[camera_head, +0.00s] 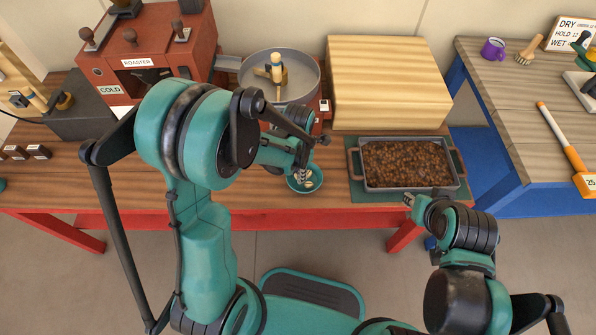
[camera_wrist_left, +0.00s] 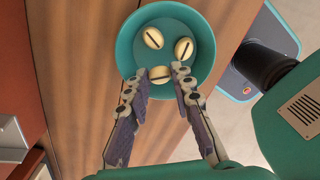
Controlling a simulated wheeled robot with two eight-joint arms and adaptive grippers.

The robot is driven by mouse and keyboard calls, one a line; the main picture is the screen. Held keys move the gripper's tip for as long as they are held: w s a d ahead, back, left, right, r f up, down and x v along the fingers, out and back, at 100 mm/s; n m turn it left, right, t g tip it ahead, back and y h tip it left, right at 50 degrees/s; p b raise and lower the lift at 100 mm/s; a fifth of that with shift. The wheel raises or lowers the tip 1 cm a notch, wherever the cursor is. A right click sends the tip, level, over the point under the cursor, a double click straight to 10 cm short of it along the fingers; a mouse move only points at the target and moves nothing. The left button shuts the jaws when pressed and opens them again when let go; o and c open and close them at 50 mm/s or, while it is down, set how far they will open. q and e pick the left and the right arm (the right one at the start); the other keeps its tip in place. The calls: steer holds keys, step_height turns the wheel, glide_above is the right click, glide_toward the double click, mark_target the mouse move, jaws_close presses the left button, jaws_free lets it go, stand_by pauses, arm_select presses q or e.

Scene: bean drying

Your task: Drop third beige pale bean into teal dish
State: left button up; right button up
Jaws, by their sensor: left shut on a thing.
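The teal dish (camera_head: 318,187) stands near the front edge of the wooden bench; it also shows in the left wrist view (camera_wrist_left: 198,34). Two beige pale beans with dark seams lie in it, one at the left (camera_wrist_left: 153,38) and one at the right (camera_wrist_left: 184,49). My left gripper (camera_wrist_left: 160,76) is shut on a third beige pale bean (camera_wrist_left: 160,73), held between the fingertips over the near part of the dish. Its height above the dish floor is hard to tell. My right gripper (camera_head: 409,200) is in front of the bench edge, small, its jaw state unclear.
A grey tray of brown beans (camera_head: 358,180) sits on a green mat right of the dish. A round grey pan (camera_head: 312,72) and the red roaster (camera_head: 146,48) stand behind my left arm.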

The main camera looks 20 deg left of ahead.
arm_select(q)
steer(key=o, duration=0.8)
step_height(320, 180, up, 12)
stand_by(0.8)
steer(key=s+a+r+m+t, duration=0.1)
steer(key=s+r+m+t, duration=0.1)
steer(key=m, duration=0.7)
steer(key=s+a+r+m+t, duration=0.2)
steer(key=s+m, duration=0.3)
steer(key=m, duration=0.4)
steer(key=s+a+r+m+t, duration=0.1)
steer(key=s+m+t, duration=0.2)
steer(key=m, duration=0.6)
steer(key=shift+s+a+r, duration=0.15)
steer(key=shift+a+r, duration=0.2)
steer(key=shift+r, duration=0.05)
